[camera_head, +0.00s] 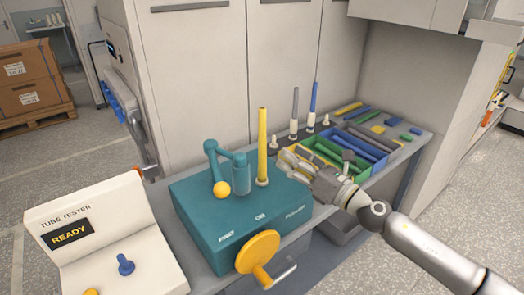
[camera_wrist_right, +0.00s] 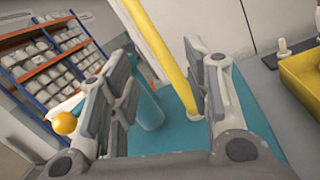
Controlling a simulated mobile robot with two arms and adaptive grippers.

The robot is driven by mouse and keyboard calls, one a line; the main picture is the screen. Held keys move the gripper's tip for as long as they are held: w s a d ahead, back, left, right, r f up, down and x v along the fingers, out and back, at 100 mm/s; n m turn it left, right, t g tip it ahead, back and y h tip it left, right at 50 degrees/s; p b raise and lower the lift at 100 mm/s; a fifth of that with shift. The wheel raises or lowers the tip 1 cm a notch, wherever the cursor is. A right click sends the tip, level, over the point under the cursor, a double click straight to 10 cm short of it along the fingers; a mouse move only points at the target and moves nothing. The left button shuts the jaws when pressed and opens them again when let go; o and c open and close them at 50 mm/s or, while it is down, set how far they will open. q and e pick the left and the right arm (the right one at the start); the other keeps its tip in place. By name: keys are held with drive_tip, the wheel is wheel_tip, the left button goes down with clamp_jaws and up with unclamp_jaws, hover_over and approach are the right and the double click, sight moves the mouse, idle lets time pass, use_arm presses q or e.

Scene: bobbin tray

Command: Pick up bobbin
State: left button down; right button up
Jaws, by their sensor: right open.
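A tall yellow bobbin (camera_head: 262,145) stands upright on a peg at the back right of the teal machine (camera_head: 235,220). My right gripper (camera_head: 287,165) is open and empty, just right of the bobbin's lower part. In the right wrist view the yellow bobbin (camera_wrist_right: 165,50) shows in the gap between the two open fingers (camera_wrist_right: 165,105), closer to the right finger. I cannot tell whether the fingertips reach around it. A grey bobbin (camera_head: 295,105) and a blue bobbin (camera_head: 313,98) stand on pegs behind. My left gripper is not in view.
A teal crank with a yellow ball (camera_head: 221,188) stands left of the bobbin. A yellow handwheel (camera_head: 257,252) is on the machine's front. The tube tester (camera_head: 100,240), reading READY, is at left. Divided trays with green and blue tubes (camera_head: 358,142) lie behind my right gripper.

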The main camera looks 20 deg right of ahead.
sight(265, 141)
drive_tip(key=w+a+n+p, duration=0.1)
drive_tip(key=w, duration=0.1)
drive_tip(key=w+a+r+n+g+p, duration=0.1)
drive_tip(key=w+a+n+p, duration=0.1)
drive_tip(key=w, duration=0.1)
drive_tip(key=w+a+n+g+y+p, duration=0.1)
drive_tip(key=w+a+n+p, duration=0.1)
drive_tip(key=w, duration=0.1)
drive_tip(key=shift+w+r, duration=0.2)
drive_tip(key=shift+r, duration=0.05)
drive_tip(key=shift+w+a+f, duration=0.15)
drive_tip(key=shift+w+a, duration=0.2)
drive_tip(key=shift+w, duration=0.1)
drive_tip(key=shift+c, duration=0.2)
clamp_jaws()
